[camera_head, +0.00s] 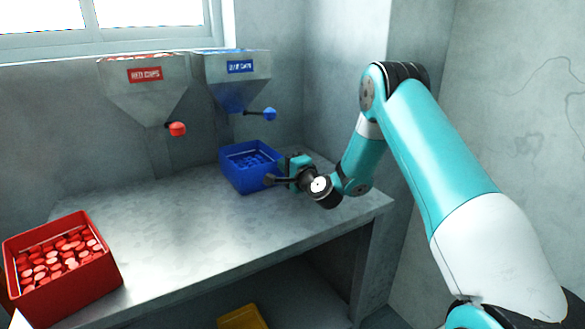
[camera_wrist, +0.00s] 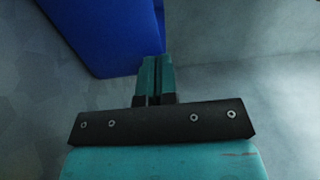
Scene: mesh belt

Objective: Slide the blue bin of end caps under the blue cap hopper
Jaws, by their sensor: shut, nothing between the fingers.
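The blue bin (camera_head: 240,179) stands on the metal bench toward its right end, with several blue end caps inside. The blue cap hopper (camera_head: 238,78) hangs on the wall behind, and its spout with a blue knob is above the back of the bin. My gripper (camera_head: 286,170) is at the right side of the bin, low over the bench. In the wrist view, my gripper's fingers (camera_wrist: 152,77) are shut and empty, with their tips beside the blue bin's wall (camera_wrist: 105,35). I cannot tell whether they touch it.
The red caps hopper (camera_head: 148,85) with a red knob hangs left of the blue one. A red bin (camera_head: 75,287) of red caps stands at the bench's front left. The bench (camera_head: 165,235) is clear between the bins. A yellow bin (camera_head: 242,318) is below the bench.

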